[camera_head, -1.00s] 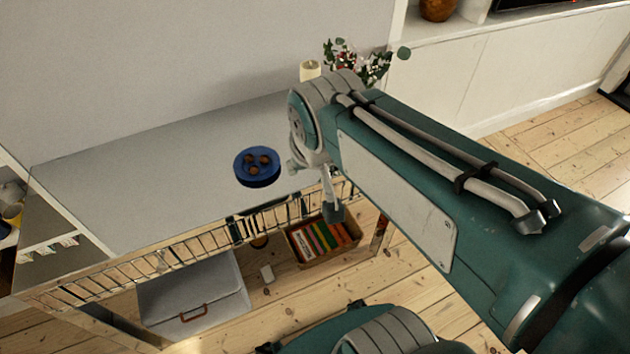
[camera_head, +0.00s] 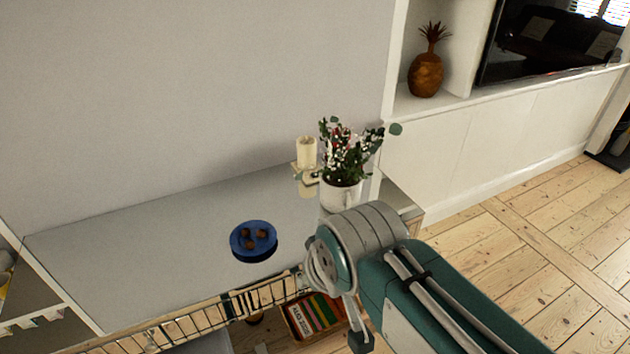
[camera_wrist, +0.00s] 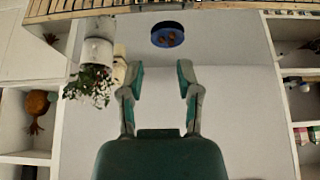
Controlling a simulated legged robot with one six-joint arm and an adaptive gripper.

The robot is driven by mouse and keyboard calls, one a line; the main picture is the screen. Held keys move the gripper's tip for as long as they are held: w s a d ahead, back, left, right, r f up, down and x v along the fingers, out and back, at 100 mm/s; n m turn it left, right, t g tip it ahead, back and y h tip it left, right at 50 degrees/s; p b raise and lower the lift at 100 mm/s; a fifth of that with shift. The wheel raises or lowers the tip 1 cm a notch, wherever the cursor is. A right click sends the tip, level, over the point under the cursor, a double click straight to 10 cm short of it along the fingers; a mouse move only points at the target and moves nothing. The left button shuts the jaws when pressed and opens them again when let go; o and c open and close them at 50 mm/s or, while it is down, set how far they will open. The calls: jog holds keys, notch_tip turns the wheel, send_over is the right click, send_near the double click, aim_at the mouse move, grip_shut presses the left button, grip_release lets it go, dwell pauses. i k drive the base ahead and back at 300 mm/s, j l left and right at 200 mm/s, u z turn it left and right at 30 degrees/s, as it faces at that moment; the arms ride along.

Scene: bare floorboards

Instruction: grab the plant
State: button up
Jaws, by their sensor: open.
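The plant (camera_head: 347,160), green leaves with red and white flowers in a white pot, stands at the right end of the grey tabletop in the head view. My arm hides the lower part of its pot. It also shows upside down at the upper left of the wrist view (camera_wrist: 92,82). My gripper is open and empty in the wrist view (camera_wrist: 160,72), with the plant to the left of its fingers and apart from them. In the head view the fingers cannot be made out clearly.
A candle on a holder (camera_head: 306,155) stands close beside the plant. A blue bowl with brown balls (camera_head: 254,250) sits on the grey tabletop (camera_head: 150,255). A wall rises behind. A box of books (camera_head: 313,315) is below. A pineapple ornament (camera_head: 426,74) stands on the white cabinet.

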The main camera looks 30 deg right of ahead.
aim_at(341, 181)
jog(key=i+l, duration=0.7)
jog(key=l, duration=0.1)
